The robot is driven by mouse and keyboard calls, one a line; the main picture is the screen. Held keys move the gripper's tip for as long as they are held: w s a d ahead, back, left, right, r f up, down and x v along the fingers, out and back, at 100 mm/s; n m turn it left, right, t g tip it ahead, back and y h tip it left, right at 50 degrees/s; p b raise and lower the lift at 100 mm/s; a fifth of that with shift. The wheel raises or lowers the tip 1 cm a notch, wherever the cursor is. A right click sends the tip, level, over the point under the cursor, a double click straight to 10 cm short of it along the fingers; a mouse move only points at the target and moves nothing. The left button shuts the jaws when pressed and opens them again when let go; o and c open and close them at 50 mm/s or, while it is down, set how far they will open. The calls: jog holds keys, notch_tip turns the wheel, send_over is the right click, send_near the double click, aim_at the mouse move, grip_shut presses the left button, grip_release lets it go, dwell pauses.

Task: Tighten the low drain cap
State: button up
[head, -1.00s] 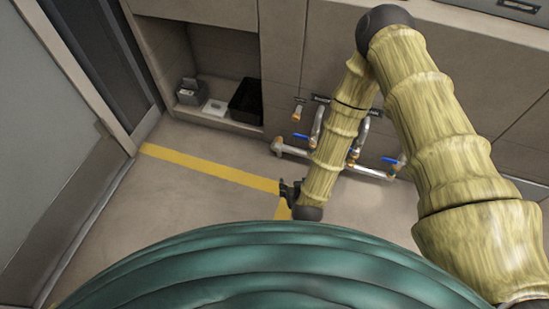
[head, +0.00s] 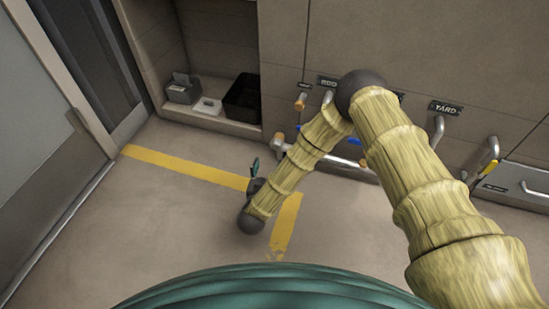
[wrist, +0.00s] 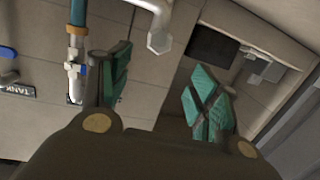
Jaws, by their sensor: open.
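My gripper (head: 255,170) is low over the floor at the left of the wall pipes in the head view. In the wrist view my gripper (wrist: 160,92) has its two green-padded fingers spread apart with nothing between them. A silver pipe with a hexagonal end (wrist: 159,41) shows beyond the fingertips, apart from them. In the head view the low pipe has a tan end (head: 278,139), to the right of my gripper and apart from it. I cannot tell for certain which end is the drain cap. My arm hides much of the pipework.
A black bin (head: 242,97) and a grey tissue box (head: 182,90) stand in the wall recess. A yellow line (head: 185,166) runs on the clear floor. A YARD label (head: 446,108) and a yellow-handled valve (head: 490,166) are at the right.

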aim_at(275, 147)
jog(key=f+h+b, duration=0.1)
jog(key=w+f+m+h+b, duration=0.1)
jog(key=b, duration=0.1)
jog(key=shift+w+a+f+t, duration=0.2)
jog(key=shift+w+a+t, duration=0.1)
jog(key=shift+t, duration=0.1)
jog(key=b+x, duration=0.5)
jog(key=x, duration=0.3)
jog(key=shift+w+d+b, duration=0.2)
jog(key=shift+w+b, duration=0.05)
jog(key=shift+b, duration=0.05)
jog(key=shift+b+x, duration=0.45)
jog(key=shift+x, duration=0.55)
jog(key=shift+r, duration=0.1)
jog(key=c, duration=1)
